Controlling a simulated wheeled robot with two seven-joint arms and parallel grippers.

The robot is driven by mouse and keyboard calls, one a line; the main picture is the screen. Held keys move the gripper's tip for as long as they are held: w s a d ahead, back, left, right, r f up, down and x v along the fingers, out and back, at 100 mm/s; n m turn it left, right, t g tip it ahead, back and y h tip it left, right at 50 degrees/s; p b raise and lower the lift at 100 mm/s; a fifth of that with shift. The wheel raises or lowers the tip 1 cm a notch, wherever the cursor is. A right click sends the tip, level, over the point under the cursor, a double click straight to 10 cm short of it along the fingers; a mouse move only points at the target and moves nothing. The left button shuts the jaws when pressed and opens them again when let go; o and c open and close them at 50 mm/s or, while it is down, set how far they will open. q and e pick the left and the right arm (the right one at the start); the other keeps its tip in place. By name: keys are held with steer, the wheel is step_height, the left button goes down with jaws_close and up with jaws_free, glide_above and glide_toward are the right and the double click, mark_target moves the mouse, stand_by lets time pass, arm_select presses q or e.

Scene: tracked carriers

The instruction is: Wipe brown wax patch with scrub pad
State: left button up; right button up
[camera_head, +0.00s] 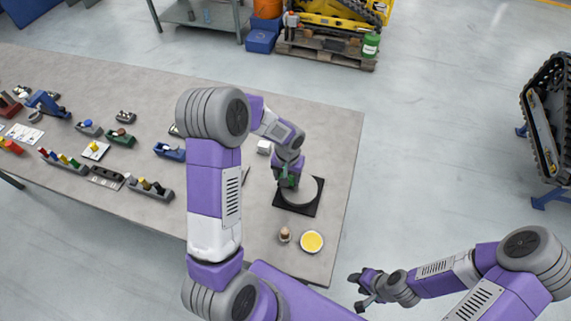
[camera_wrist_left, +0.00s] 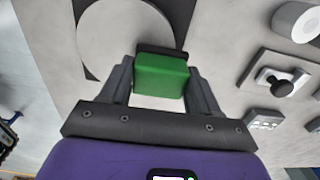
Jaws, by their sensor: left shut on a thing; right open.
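My left gripper (camera_head: 287,184) is shut on a green scrub pad (camera_wrist_left: 161,75) with a dark strip along one edge. The wrist view shows the pad between its two fingers. The pad is over or at the edge of a round grey plate (camera_head: 312,195), which lies on a black square mat (camera_head: 293,208); I cannot tell whether it touches. The plate also shows in the left wrist view (camera_wrist_left: 120,35). No brown wax patch can be made out; the pad and gripper hide part of the plate. My right gripper (camera_head: 357,289) is open and empty, off the table's right side.
A yellow-filled dish (camera_head: 312,242) and a small brown-topped item (camera_head: 285,235) stand near the table's front edge. A white round object (camera_head: 264,147) stands behind the mat. Several coloured parts and holders fill the left of the grey table (camera_head: 330,130).

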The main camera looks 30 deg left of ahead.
arm_select(q)
steer(key=shift+w+r+p, duration=0.1)
steer(key=shift+r+p, duration=1.9)
steer(key=shift+r, duration=1.7)
steer(key=shift+d, duration=0.1)
